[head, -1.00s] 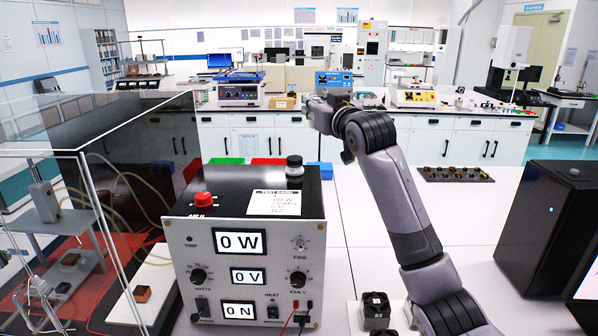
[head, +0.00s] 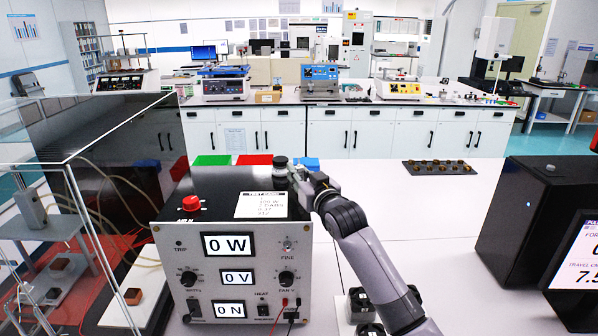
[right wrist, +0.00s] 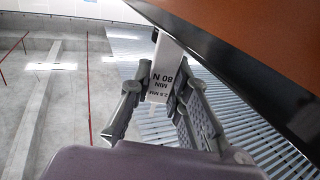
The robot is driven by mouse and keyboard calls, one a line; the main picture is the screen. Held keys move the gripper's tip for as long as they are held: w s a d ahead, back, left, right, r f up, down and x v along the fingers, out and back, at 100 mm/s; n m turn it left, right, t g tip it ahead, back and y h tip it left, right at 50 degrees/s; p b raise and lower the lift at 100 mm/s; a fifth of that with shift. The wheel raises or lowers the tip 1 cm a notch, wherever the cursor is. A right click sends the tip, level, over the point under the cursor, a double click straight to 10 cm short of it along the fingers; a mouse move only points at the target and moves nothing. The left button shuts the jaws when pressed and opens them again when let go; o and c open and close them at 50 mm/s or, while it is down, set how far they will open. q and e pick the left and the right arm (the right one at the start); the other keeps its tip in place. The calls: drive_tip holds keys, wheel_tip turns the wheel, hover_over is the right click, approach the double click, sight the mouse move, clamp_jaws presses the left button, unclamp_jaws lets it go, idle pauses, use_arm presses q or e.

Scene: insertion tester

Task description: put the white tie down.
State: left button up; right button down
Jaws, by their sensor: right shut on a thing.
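The white tie (right wrist: 165,68) shows in the right wrist view as a white strip printed with "2.5 MM MIN 80 N". It stands between the two grey fingers of my right gripper (right wrist: 155,105), which are shut on it. In the head view my right gripper (head: 303,180) is at the back right of the grey and black tester box (head: 232,275); the tie cannot be made out there. The left gripper is in neither current view.
Green (head: 212,160), red (head: 255,159) and blue (head: 307,164) trays lie behind the tester. A black round knob-like item (head: 281,168) is close to the gripper. A dark tray of pegs (head: 436,168) and a black cabinet (head: 522,218) are on the right.

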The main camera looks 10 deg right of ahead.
drive_tip(key=c, duration=1.5)
unclamp_jaws()
